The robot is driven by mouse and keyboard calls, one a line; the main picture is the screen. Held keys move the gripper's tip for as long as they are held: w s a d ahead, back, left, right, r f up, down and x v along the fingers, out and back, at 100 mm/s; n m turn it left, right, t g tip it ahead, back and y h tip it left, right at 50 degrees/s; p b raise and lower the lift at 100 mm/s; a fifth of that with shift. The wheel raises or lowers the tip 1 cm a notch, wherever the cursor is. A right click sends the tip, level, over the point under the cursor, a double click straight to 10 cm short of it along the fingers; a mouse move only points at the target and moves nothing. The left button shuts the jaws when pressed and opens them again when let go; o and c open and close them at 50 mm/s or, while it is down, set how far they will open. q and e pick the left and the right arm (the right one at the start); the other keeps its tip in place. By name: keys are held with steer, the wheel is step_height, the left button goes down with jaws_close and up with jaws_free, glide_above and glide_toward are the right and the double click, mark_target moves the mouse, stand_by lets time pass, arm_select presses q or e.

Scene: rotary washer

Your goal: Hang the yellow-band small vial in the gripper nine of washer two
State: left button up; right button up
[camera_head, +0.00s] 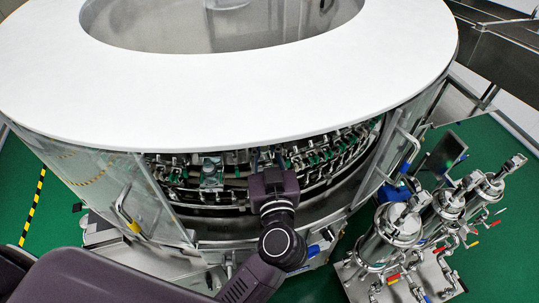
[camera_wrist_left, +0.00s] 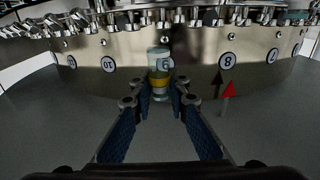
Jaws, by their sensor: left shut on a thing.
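The small vial (camera_wrist_left: 158,62) is clear glass with a yellow band (camera_wrist_left: 159,83). In the left wrist view my left gripper (camera_wrist_left: 159,92) is shut on it, one finger on each side. The vial stands about upright in the picture, in front of a round number label seen partly through the glass. Washer two's row of metal grippers (camera_wrist_left: 165,18) runs along the top, above the labelled wall. The vial's top looks apart from them. In the head view my left gripper (camera_head: 268,160) reaches into the washer opening; the vial is hidden there. My right gripper is not in view.
The washer has a white ring top (camera_head: 230,100) over the opening and clear panels on both sides. A door handle (camera_head: 405,150) stands at the right. Labelled steel wall (camera_wrist_left: 190,65) curves behind the vial. A red arrow (camera_wrist_left: 229,90) stands right of it. Steel canisters (camera_head: 390,235) stand at right.

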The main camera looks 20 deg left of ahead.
mark_target(263, 152)
arm_select(q)
steer(key=f, duration=0.2)
steer(key=f+b, duration=0.1)
steer(key=f, duration=0.1)
steer(key=shift+s+a+f, duration=0.1)
steer(key=shift+s+f, duration=0.1)
steer(key=shift+f, duration=0.2)
step_height(263, 152, down, 4)
steer(key=shift+w+r, duration=0.1)
steer(key=shift+f, duration=0.35)
steer(key=shift+f, duration=0.1)
steer(key=shift+f, duration=0.25)
steer(key=o, duration=0.8)
steer(key=shift+c, duration=0.2)
